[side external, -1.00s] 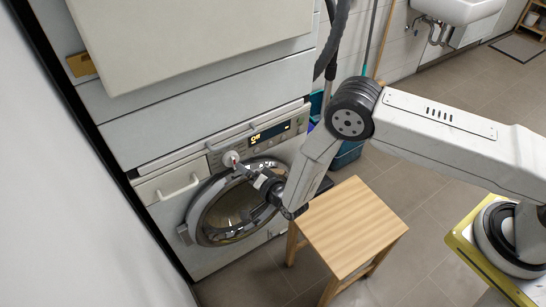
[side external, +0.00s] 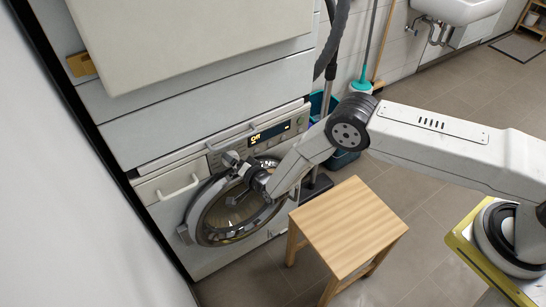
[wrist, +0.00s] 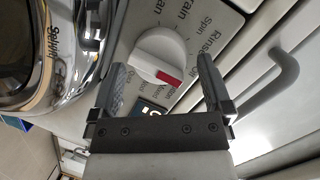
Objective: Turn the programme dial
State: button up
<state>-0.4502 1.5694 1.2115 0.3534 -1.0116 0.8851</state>
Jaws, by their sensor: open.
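The programme dial (wrist: 163,52) is a round white knob with a red pointer mark, in the upper middle of the wrist view. Printed words such as Spin, Drain and Rinse ring it on the panel. My gripper (wrist: 160,64) is open, with one finger to the left of the dial and one to the right. Small gaps show between the fingers and the knob, so it is not gripped. In the side view my gripper (side external: 238,164) is at the front panel above the round door (side external: 236,215) and largely hides the dial.
The lit display (side external: 270,134) reads Off, right of the dial. A drawer handle (side external: 180,187) is to the left; a long handle (wrist: 272,90) shows in the wrist view. A wooden stool (side external: 348,225) stands in front of the machine. Buckets and mops stand behind my arm.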

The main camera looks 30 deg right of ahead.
jog(key=shift+w, duration=0.25)
jog(key=c, duration=1.1)
